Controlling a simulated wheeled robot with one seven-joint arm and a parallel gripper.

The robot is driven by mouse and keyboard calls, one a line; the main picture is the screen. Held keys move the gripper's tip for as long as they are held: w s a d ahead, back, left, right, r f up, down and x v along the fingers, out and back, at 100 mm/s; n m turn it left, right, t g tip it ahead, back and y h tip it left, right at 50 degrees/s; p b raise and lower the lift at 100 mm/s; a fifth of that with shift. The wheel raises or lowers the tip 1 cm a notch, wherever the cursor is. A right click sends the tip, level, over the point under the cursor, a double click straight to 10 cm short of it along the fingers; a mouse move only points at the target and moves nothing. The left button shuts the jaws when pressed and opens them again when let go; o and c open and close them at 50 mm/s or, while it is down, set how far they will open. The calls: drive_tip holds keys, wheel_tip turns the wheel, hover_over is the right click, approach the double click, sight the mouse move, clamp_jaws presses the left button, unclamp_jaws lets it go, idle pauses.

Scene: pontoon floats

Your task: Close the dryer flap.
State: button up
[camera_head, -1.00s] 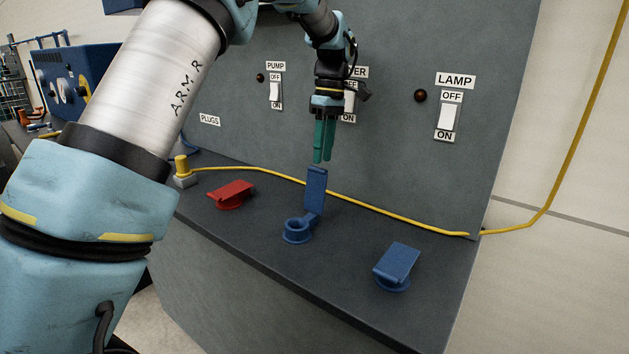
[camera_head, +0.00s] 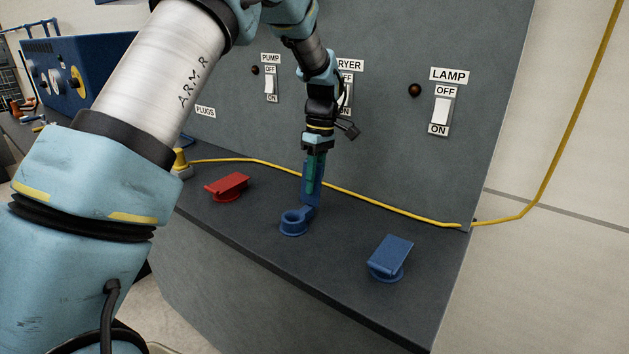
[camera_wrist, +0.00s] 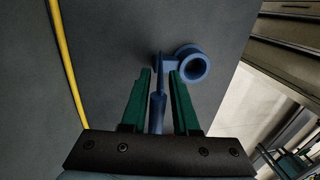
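The dryer flap is the upright blue flap (camera_head: 307,196) of the middle socket. It stands raised at the back of its blue ring socket (camera_head: 294,222), whose round opening shows. My gripper (camera_head: 312,190) points down at the flap and partly covers it in the head view. In the wrist view the flap (camera_wrist: 157,112) shows edge-on between the two green fingers of my gripper (camera_wrist: 158,80). A gap shows on each side of the flap, wider on the right. The fingers are open. The ring socket (camera_wrist: 191,64) lies just beyond the fingertips.
A red flap (camera_head: 228,187) lies closed on the left and another blue flap (camera_head: 389,256) lies closed on the right. A yellow cable (camera_head: 392,213) runs behind the sockets along the panel. The panel holds the PUMP, DRYER and LAMP switches. The ledge before the sockets is clear.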

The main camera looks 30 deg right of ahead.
clamp_jaws()
idle(1.2)
